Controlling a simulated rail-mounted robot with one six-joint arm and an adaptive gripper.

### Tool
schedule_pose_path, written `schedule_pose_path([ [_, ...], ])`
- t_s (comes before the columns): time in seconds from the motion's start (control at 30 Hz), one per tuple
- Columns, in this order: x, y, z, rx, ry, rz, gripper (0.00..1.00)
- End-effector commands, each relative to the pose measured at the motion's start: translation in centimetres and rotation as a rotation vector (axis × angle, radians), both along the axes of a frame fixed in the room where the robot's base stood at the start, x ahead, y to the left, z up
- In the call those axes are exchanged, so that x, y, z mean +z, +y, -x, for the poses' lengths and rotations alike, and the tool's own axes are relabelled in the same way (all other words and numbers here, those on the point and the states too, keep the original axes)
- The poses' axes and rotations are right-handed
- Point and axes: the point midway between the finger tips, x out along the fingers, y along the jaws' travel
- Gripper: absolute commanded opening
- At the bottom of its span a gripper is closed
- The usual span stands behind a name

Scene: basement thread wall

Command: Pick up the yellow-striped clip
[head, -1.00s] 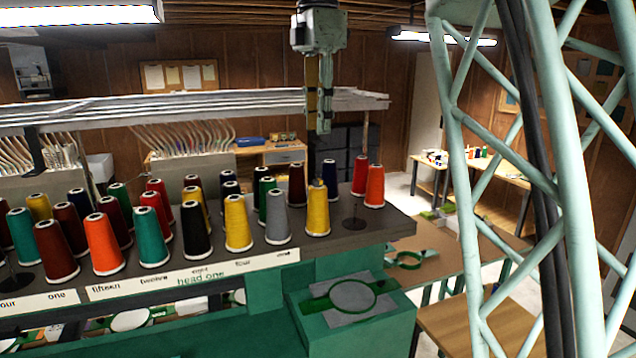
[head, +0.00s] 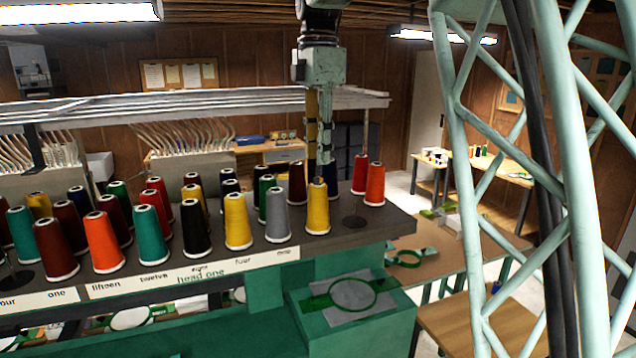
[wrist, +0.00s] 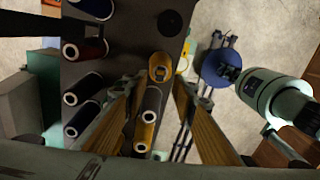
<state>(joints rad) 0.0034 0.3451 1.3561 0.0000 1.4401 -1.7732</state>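I cannot make out a yellow-striped clip for certain in either view. My gripper (head: 319,165) points down over the right part of the thread rack, close above or behind a yellow cone (head: 318,210). In the wrist view my gripper (wrist: 161,82) is open, with its two yellowish fingers spread apart. A yellow cone (wrist: 160,67) shows between and beyond the fingertips; I cannot tell whether they touch it. A small yellow patch (wrist: 183,62) lies just right of that cone, too unclear to name.
Several thread cones crowd the dark rack (head: 385,223), including a grey cone (head: 278,216) and an orange cone (head: 375,185) near my gripper. A pale rail (head: 200,107) runs behind. A green hoop (head: 352,294) lies on the machine below. A blue round thing (wrist: 220,68) stands right.

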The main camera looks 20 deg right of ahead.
Motion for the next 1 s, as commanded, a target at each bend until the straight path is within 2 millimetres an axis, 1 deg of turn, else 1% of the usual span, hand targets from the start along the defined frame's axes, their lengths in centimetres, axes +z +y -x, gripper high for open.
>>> schedule_pose_path([
  [0.1,-0.6,0.0,0.1,0.0,0.001,0.0,0.25],
  [0.47,-0.7,0.0,0.0,0.0,0.001,0.0,0.25],
  [0.63,-1.2,0.0,0.0,0.0,0.001,0.0,0.25],
  [0.77,-2.2,0.0,0.1,0.0,0.002,0.0,0.25],
  [1.0,-4.7,0.1,0.1,0.0,0.001,0.0,0.25],
])
